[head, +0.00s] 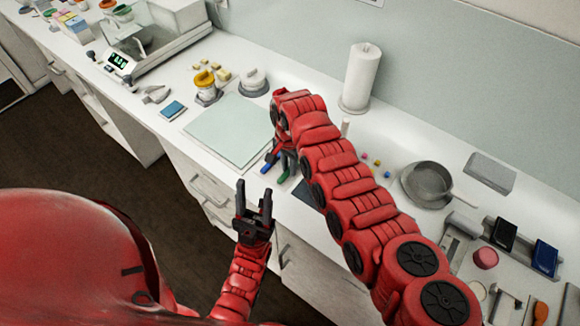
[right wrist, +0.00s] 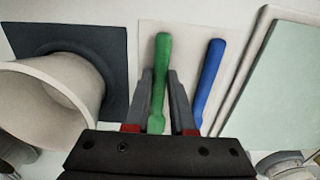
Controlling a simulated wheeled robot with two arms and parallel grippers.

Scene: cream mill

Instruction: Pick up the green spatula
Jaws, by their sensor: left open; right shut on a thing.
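The green spatula (right wrist: 162,62) stands out between the two fingers of my right gripper (right wrist: 160,82), which is shut on it, in the right wrist view. In the head view a green tip (head: 283,177) shows just below my right gripper (head: 284,157). A blue spatula (right wrist: 208,74) lies beside the green one, to its right and outside the fingers; its end also shows in the head view (head: 267,168). My left gripper (head: 254,203) is open and empty, over the floor in front of the counter. The right arm hides part of the counter around the spatulas.
A pale green mat (head: 235,130) lies left of my right gripper. A white paper roll (head: 360,78) stands behind the right arm. A pale round vessel (right wrist: 60,92) stands on a dark square left in the wrist view. A grey pan (head: 427,182) stands further right.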

